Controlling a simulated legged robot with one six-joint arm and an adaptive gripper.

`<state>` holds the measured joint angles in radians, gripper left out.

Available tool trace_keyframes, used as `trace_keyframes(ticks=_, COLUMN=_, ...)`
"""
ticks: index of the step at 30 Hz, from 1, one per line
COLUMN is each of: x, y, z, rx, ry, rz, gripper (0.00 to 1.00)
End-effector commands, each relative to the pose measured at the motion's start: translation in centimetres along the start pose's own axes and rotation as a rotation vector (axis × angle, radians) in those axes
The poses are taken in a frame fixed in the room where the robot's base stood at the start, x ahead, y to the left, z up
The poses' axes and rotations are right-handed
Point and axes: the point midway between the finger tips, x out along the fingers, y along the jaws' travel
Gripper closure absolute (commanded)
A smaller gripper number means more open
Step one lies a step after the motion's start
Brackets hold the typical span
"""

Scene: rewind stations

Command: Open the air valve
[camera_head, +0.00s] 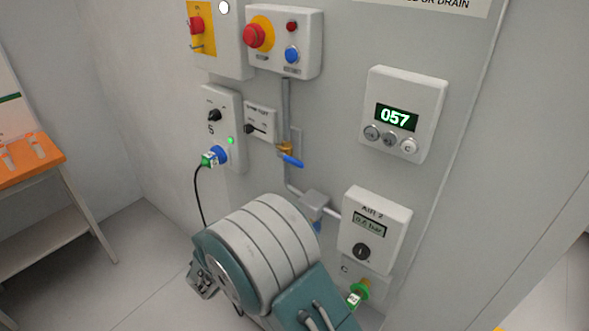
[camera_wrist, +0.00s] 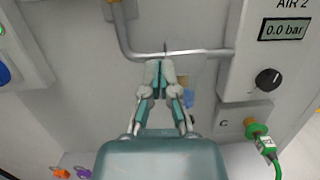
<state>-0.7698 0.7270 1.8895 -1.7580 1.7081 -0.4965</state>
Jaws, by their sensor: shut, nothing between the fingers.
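The air valve (camera_head: 286,149) is a small brass body on the grey vertical pipe. Its blue lever (camera_head: 292,160) points right and slightly down, across the pipe. In the wrist view only a bit of brass shows at the top edge, and the lever is not visible. My gripper (camera_wrist: 161,66) is shut and empty in the wrist view, its tips overlapping the horizontal pipe run (camera_wrist: 180,53) in the picture. I cannot tell whether it touches the pipe. In the head view my arm hides the gripper.
The AIR 2 box (camera_head: 375,231) has a dark knob; its display (camera_wrist: 284,29) reads 0.0 bar.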

Motion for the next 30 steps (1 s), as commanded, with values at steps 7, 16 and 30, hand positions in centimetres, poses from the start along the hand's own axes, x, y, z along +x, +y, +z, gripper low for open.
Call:
trace_keyframes(ticks=7, x=-0.9, y=0.9, z=-0.5, rx=-0.019, ry=-0.032, rz=0.047, gripper=1.00)
trace_keyframes(ticks=16, x=-0.7, y=1.2, z=-0.5, rx=-0.022, ry=-0.032, rz=0.044, gripper=1.00)
trace_keyframes(ticks=30, x=7.5, y=1.4, z=-0.2, rx=-0.018, ry=-0.031, rz=0.040, gripper=1.00)
